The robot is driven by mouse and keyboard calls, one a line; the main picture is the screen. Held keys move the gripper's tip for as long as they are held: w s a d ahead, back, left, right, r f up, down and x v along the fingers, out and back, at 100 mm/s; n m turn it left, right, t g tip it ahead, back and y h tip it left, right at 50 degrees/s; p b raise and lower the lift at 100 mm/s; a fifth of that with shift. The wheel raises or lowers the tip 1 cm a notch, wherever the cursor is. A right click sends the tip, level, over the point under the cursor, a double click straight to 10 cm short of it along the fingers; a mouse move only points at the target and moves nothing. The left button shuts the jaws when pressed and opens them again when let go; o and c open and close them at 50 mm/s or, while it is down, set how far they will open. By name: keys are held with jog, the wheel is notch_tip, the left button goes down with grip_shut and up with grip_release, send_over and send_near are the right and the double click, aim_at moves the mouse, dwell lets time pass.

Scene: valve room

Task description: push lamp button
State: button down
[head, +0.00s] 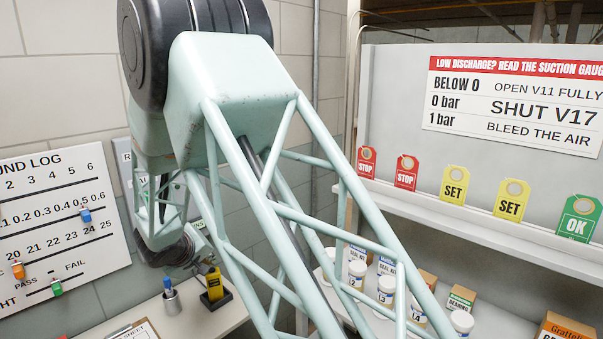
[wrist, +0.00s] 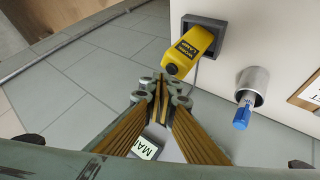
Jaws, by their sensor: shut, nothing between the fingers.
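The yellow work lamp (wrist: 192,46) stands in a dark grey base (wrist: 218,30) on a white bench in the wrist view. A round black button (wrist: 172,69) shows on its near end. My gripper (wrist: 160,88) is shut and empty, with its fingertips just below the button in the picture. I cannot tell how large the gap between them is. In the head view the lamp (head: 214,284) stands on the bench at the lower middle, and my wrist hangs just above and left of it. The fingertips are hard to make out there.
A metal cup (wrist: 253,82) holding a blue marker (wrist: 241,117) stands beside the lamp. A clipboard (head: 133,330) lies on the bench. A wall log board (head: 60,220) is at left. Shelves with tags and small jars (head: 386,288) are at right.

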jog(key=shift+r, duration=0.15)
jog(key=shift+r+p, duration=0.9)
jog(key=shift+r, duration=1.95)
